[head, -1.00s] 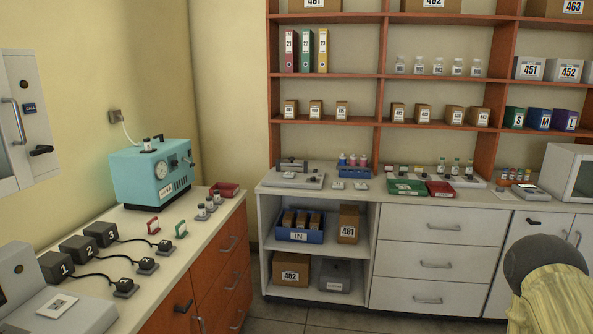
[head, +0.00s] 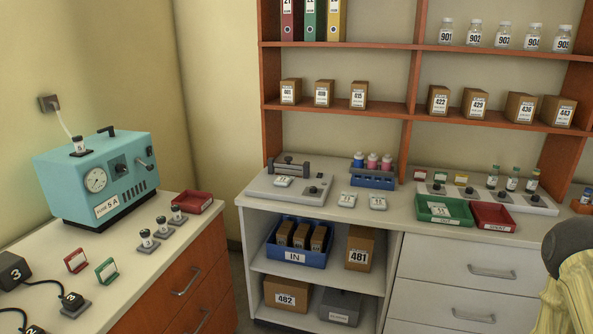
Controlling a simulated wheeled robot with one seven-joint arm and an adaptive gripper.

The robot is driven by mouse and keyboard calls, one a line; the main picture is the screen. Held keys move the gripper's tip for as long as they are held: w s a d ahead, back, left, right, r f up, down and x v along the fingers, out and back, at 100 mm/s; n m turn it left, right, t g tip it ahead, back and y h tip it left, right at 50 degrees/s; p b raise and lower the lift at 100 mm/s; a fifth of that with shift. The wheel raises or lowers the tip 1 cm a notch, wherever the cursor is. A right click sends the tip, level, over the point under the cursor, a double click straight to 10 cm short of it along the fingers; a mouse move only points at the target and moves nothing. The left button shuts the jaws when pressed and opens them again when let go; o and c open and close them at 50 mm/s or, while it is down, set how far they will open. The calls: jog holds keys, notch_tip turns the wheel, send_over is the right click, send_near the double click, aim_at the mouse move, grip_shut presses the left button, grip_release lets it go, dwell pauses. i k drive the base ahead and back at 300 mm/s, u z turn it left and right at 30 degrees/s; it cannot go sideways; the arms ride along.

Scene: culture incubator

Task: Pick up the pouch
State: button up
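Several small flat pale packets with printed labels look like pouches. Two lie side by side on the white counter, a left packet (head: 347,200) and a right packet (head: 378,202). Another packet (head: 283,182) lies on the flat grey device (head: 262,190) at the counter's left end. One more packet (head: 439,209) lies in the green tray (head: 425,217). I cannot tell which one is the task's pouch. My gripper is not in view; only a yellow and dark grey part of my arm shows at the right edge.
A blue rack (head: 372,180) with bottles stands behind the two packets. A red tray (head: 493,217) sits beside the green one. A blue IN bin (head: 296,255) and boxes fill the shelves below. A teal machine (head: 97,180) stands on the left bench (head: 135,242). Floor shows between benches.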

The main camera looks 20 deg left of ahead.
aim_at(283, 180)
jog(key=i, duration=1.15)
jog(key=z, duration=1.55)
jog(key=i, duration=0.85)
jog(key=u, duration=3.15)
